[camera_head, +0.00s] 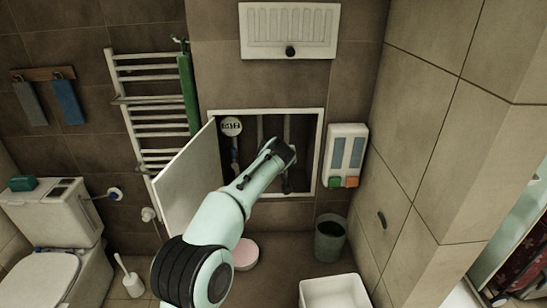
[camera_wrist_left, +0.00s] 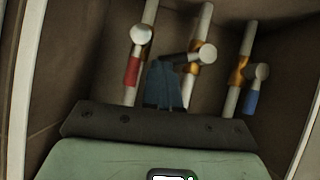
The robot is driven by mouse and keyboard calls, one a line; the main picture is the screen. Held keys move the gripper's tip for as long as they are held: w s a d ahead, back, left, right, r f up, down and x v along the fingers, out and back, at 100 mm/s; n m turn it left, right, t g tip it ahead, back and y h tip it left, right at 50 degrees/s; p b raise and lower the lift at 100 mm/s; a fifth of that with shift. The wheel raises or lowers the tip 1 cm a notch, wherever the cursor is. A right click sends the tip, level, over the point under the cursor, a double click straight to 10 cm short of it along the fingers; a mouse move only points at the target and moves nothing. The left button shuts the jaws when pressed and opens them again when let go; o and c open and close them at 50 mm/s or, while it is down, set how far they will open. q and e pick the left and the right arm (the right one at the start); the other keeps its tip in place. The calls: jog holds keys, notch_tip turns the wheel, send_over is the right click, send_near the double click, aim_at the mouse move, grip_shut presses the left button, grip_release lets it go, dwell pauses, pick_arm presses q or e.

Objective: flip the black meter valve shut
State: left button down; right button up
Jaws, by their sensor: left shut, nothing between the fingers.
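In the left wrist view, three pipes with brass valve bodies run up the recess. The black valve handle (camera_wrist_left: 178,58) is on the middle pipe (camera_wrist_left: 202,30) and lies crosswise to it, pointing left from its round pale cap (camera_wrist_left: 206,53). The red handle (camera_wrist_left: 132,71) and blue handle (camera_wrist_left: 251,102) lie along their pipes. My left gripper (camera_wrist_left: 164,70) is shut and empty, its fingertips by the free end of the black handle; I cannot tell whether they touch. In the head view it (camera_head: 285,150) reaches into the wall recess and hides the valves. My right gripper is not in view.
The recess frame (camera_head: 320,150) surrounds the left gripper. Its white door (camera_head: 186,185) stands open at left, close to my arm. A round meter (camera_head: 231,126) hangs inside at left. A dispenser (camera_head: 347,155) is right of the opening; a bin (camera_head: 330,240) stands below.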

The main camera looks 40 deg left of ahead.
pick_arm(q)
jog(key=shift+w+d+f+m+g+y, duration=0.25)
jog(key=shift+f+m+g+y, duration=0.25)
jog(key=shift+m+y, duration=0.2)
jog(key=shift+w+d+f+m+g+y, duration=0.25)
jog(key=shift+f+m+g+y, duration=0.25)
jog(key=shift+m+y, duration=0.2)
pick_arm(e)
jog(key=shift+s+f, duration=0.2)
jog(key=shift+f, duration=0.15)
pick_arm(q)
jog(key=shift+s+r, duration=0.1)
jog(key=shift+r, duration=0.05)
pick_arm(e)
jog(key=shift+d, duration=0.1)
